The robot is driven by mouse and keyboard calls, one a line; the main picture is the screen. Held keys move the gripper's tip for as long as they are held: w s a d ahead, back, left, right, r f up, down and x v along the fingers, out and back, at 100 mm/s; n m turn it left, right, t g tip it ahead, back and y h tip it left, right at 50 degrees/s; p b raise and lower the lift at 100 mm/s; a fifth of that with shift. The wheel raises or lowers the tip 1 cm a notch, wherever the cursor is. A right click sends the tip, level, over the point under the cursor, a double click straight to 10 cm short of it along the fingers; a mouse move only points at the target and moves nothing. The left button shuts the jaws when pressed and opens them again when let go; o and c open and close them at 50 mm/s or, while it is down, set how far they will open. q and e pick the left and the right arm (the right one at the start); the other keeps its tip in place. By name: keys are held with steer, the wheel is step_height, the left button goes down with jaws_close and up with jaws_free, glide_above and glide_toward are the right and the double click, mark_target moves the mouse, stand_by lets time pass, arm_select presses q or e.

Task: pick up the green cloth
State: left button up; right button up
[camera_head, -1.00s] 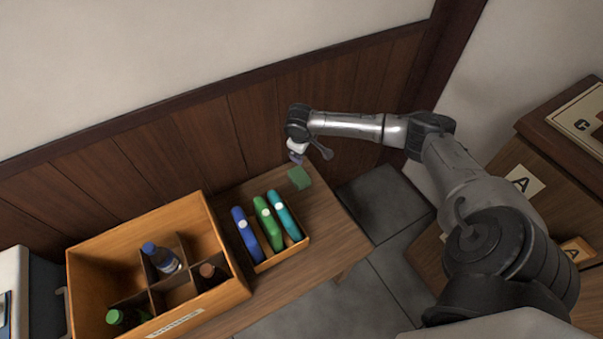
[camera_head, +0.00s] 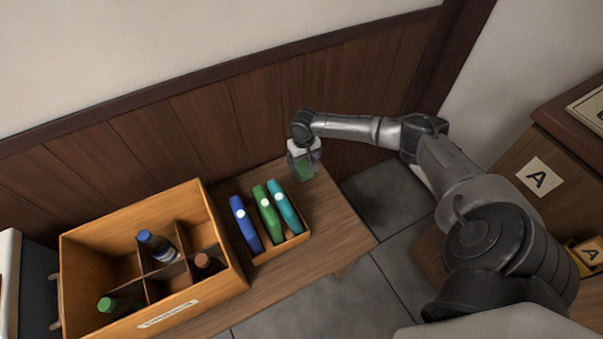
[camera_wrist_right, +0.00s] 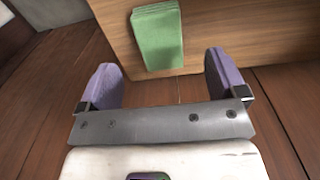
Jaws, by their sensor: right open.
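The green cloth (camera_head: 305,171) is a small folded stack lying on the wooden bench, near its back right part, partly hidden by my right gripper in the head view. In the right wrist view the whole cloth (camera_wrist_right: 158,36) shows, flat and folded, ahead of the fingers. My right gripper (camera_head: 304,160) is above the cloth. In the right wrist view its two purple fingers (camera_wrist_right: 162,75) are wide apart with nothing between them, and the cloth lies just beyond the gap, a little left of its middle. My left gripper is not in view.
The wooden bench (camera_head: 335,222) runs along the panelled wall. A small tray (camera_head: 281,247) holding blue, green and teal items (camera_head: 244,224) stands left of the cloth. Further left is a divided wooden crate (camera_head: 75,268) with several bottles. A labelled cabinet (camera_head: 512,182) is at right.

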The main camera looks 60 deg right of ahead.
mark_target(304, 169)
steer(key=shift+f, duration=0.85)
steer(key=shift+d+f+b, duration=0.2)
steer(key=shift+f+b, duration=0.2)
steer(key=shift+b, duration=0.1)
step_height(304, 169, down, 5)
steer(key=b, duration=0.4)
steer(key=shift+a+r, duration=0.1)
steer(key=shift+r, duration=0.05)
steer(key=c, duration=1.1)
steer(key=shift+r, duration=0.1)
